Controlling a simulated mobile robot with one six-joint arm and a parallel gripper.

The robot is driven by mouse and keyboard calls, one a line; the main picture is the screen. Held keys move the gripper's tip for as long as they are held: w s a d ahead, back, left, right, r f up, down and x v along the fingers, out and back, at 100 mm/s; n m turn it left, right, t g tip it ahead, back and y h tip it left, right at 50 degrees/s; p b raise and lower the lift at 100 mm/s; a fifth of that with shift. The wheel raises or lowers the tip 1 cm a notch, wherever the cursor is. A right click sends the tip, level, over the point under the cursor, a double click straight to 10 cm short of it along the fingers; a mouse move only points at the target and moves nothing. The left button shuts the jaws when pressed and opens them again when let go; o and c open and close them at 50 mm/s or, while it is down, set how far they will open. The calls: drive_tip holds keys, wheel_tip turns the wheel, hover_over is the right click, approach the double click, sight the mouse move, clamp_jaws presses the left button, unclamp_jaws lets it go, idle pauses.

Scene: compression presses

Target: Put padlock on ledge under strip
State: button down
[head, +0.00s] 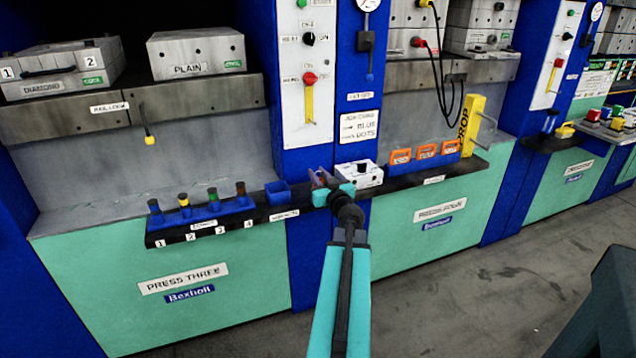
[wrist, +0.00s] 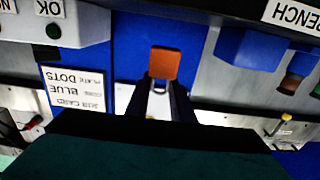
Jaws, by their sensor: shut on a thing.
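My gripper (head: 322,180) is in front of the blue column between the two presses, near the dark front ledge (head: 385,185). In the wrist view my gripper (wrist: 163,84) is shut on a small square orange-brown thing (wrist: 164,65), which I take to be the padlock. Its flat body sticks out past the fingertips; no shackle shows. In the head view it is small and hard to make out between the fingers. I cannot tell which part is the strip; a white label strip (head: 284,215) is on the ledge front.
An open blue box (head: 277,192) and a blue rack (head: 205,214) with several knobs stand left of my gripper. A white control box (head: 359,174) is close on the right.

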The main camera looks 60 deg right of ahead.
drive_tip(key=shift+w+d+f+b, duration=0.15)
drive_tip(key=shift+w+d+b, duration=0.45)
drive_tip(key=shift+d, duration=0.35)
drive_tip(key=shift+w+d+f+b, duration=0.1)
drive_tip(key=shift+w+d+b, duration=0.3)
drive_tip(key=shift+w+d, duration=0.45)
drive_tip(key=shift+s, duration=0.15)
wheel_tip(320, 180, down, 4)
drive_tip(key=b, duration=0.6)
drive_tip(key=shift+r, duration=0.2)
drive_tip(key=c, duration=1.3)
unclamp_jaws()
drive_tip(key=shift+c, duration=0.2)
drive_tip(key=shift+s+r, duration=0.1)
